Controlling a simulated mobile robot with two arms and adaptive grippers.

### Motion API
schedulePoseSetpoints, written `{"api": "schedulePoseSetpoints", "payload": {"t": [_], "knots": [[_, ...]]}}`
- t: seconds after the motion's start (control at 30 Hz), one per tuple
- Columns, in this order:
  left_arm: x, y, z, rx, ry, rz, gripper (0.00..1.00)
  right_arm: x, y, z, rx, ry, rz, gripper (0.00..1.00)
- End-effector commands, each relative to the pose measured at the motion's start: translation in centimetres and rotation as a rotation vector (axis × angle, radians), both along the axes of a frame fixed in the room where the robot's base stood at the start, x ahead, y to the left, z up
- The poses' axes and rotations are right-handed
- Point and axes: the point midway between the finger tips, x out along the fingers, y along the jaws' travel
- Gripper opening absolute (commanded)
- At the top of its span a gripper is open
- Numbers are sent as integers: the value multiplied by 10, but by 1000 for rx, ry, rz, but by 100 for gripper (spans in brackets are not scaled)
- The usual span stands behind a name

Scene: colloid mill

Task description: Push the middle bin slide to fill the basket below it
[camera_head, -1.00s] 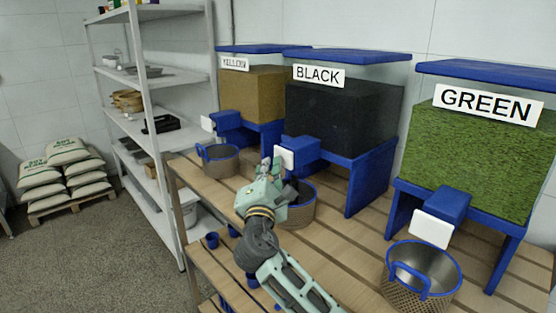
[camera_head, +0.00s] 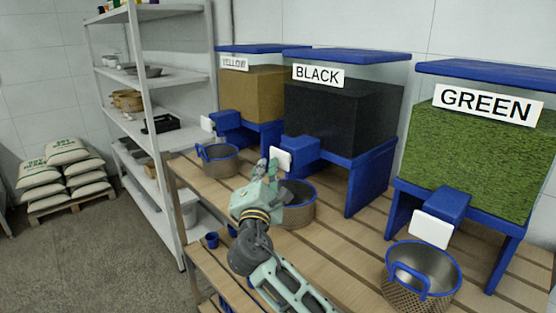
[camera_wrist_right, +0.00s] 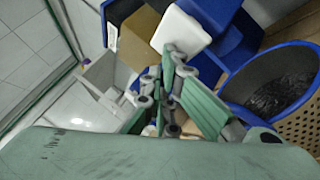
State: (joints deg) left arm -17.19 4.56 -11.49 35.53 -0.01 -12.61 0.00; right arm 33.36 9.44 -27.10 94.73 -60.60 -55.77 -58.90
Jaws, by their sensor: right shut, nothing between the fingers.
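The middle bin (camera_head: 345,115) carries a BLACK label and holds dark contents. Its slide has a white plate (camera_head: 281,159) at the front of a blue chute (camera_head: 310,150). The plate also shows in the right wrist view (camera_wrist_right: 181,32). My right gripper (camera_head: 268,168) is shut and empty, its tips close to the plate; I cannot tell if they touch it. The basket (camera_head: 303,208) under the chute has a blue rim and is partly hidden by my gripper. In the right wrist view the basket (camera_wrist_right: 265,88) shows some dark stuff inside. My left gripper is not in view.
The YELLOW bin (camera_head: 250,95) with its basket (camera_head: 218,162) stands to the left, the GREEN bin (camera_head: 480,155) with its basket (camera_head: 422,270) to the right. All stand on a slatted wooden table (camera_head: 345,250). A metal shelf (camera_head: 160,80) stands behind at left.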

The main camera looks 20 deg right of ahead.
Motion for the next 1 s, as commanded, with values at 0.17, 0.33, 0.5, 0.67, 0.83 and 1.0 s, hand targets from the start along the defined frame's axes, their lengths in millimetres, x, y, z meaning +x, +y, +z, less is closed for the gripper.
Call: {"api": "schedulePoseSetpoints", "payload": {"t": [0.17, 0.33, 0.5, 0.67, 0.83, 1.0], "knots": [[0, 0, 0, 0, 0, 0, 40, -3, 9, 0, 0, 1, 1, 0], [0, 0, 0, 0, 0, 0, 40, -4, 10, 0, -1, 1, 1, 0], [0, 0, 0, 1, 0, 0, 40, -4, 10, -1, -1, 1, 2, 0], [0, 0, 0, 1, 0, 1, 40, -6, 19, -1, 0, 2, 5, 0], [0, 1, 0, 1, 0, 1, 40, -12, 35, -1, 1, 2, 4, 0], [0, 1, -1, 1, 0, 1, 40, -18, 51, -1, 0, 2, 3, 0]]}}
